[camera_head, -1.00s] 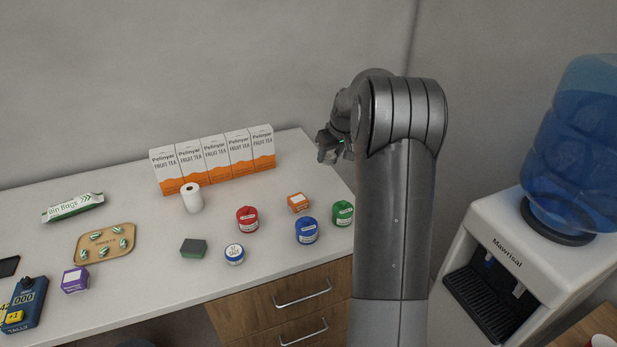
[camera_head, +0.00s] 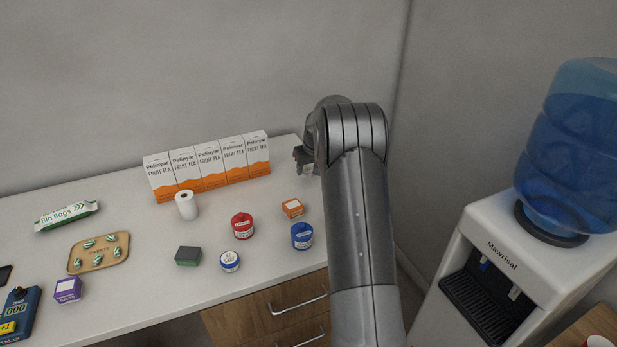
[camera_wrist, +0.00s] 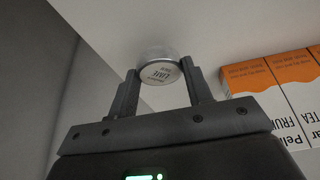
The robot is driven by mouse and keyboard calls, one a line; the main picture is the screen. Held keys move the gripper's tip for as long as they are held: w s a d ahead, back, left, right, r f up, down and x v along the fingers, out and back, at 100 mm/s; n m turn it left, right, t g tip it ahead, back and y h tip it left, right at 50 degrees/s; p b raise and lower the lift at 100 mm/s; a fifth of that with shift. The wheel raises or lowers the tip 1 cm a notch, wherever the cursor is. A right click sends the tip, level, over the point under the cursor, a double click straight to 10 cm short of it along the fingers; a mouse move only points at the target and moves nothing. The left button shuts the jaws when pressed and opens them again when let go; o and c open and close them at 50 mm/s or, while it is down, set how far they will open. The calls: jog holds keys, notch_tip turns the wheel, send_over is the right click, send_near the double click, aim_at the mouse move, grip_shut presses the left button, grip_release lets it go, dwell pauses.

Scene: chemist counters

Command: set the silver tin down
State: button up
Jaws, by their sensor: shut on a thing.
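The silver tin (camera_wrist: 158,72) is a small round tin with a printed label, seen in the wrist view between my gripper's two fingers. My gripper (camera_wrist: 160,88) is shut on it. The white counter (camera_wrist: 215,25) shows behind the tin; I cannot tell whether the tin touches it. In the head view my gripper (camera_head: 303,160) is at the counter's far right end, right of the tea boxes, partly hidden by my arm. The tin cannot be made out there.
A row of fruit tea boxes (camera_head: 208,168) stands left of my gripper. An orange box (camera_head: 292,208), a red tin (camera_head: 242,226) and a blue tin (camera_head: 302,236) are nearer the front. A water cooler (camera_head: 500,255) stands right of the counter.

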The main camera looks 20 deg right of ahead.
aim_at(310, 172)
jog(key=shift+f, duration=1.95)
jog(key=o, duration=1)
jog(key=shift+f, duration=0.1)
